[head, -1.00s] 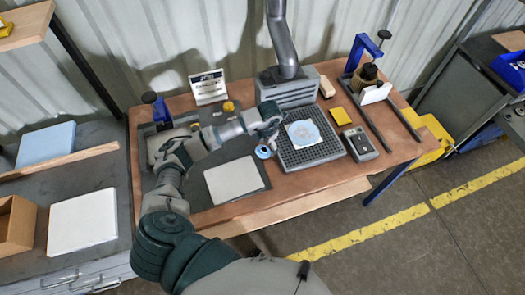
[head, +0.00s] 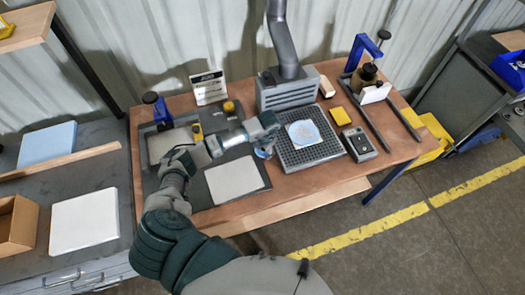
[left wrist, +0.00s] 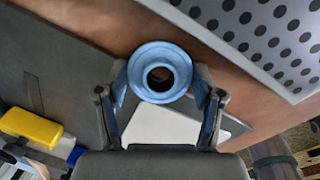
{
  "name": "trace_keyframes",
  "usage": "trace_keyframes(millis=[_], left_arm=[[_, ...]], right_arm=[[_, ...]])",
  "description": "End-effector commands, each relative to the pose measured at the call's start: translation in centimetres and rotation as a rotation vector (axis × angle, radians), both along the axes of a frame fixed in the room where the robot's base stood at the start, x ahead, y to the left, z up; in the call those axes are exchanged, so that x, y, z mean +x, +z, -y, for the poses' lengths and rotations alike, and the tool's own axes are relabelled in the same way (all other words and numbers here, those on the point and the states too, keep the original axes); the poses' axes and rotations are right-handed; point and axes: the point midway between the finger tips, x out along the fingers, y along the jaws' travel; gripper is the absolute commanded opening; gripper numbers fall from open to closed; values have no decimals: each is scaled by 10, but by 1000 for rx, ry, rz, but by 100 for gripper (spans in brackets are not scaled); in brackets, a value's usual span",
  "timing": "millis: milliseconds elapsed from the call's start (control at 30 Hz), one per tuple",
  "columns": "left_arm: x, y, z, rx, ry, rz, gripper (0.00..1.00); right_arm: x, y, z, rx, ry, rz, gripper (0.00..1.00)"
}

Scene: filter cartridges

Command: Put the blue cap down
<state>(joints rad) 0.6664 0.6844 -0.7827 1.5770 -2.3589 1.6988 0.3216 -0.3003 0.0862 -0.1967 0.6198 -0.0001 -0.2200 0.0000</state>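The blue cap (left wrist: 160,72) is a round ring with a dark hole, seen face-on between the fingertips in the left wrist view. My left gripper (left wrist: 160,80) has a finger against each side of it and appears shut on it. In the head view the cap (head: 264,152) shows partly below my left gripper (head: 267,143), between the perforated tray and the pale pad. I cannot tell whether it touches the table. My right gripper is not in view.
The grey perforated tray (head: 285,158) with a pale blue disc (head: 304,133) is just right of the cap. A pale pad (head: 233,180) lies to the left. A grey fume unit (head: 288,92) stands behind. A control box (head: 359,145) is further right.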

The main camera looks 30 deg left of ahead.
Motion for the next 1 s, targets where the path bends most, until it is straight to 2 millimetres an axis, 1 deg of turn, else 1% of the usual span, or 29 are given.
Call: trace_keyframes(millis=[67, 100, 200, 433, 567, 733, 867, 967, 1000], left_arm=[[-1, -1, 0, 1, 0, -2, 46], [0, -1, 0, 1, 0, -2, 42], [-1, 0, 2, 3, 0, -3, 42], [0, 4, 1, 3, -1, -1, 42], [0, 14, 0, 1, -1, 1, 42], [0, 37, -1, 3, 0, 2, 42], [-17, 36, 24, 0, -7, -2, 42], [-32, 39, 46, -1, -9, -1, 42], [-38, 40, 56, -2, -9, -1, 42]], right_arm=[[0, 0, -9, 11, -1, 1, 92], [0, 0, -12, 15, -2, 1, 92], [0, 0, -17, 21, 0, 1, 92], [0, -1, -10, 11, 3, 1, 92], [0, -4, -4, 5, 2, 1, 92], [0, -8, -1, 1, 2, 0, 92], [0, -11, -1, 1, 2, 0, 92], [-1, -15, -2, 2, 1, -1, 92], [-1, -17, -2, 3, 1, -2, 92]])
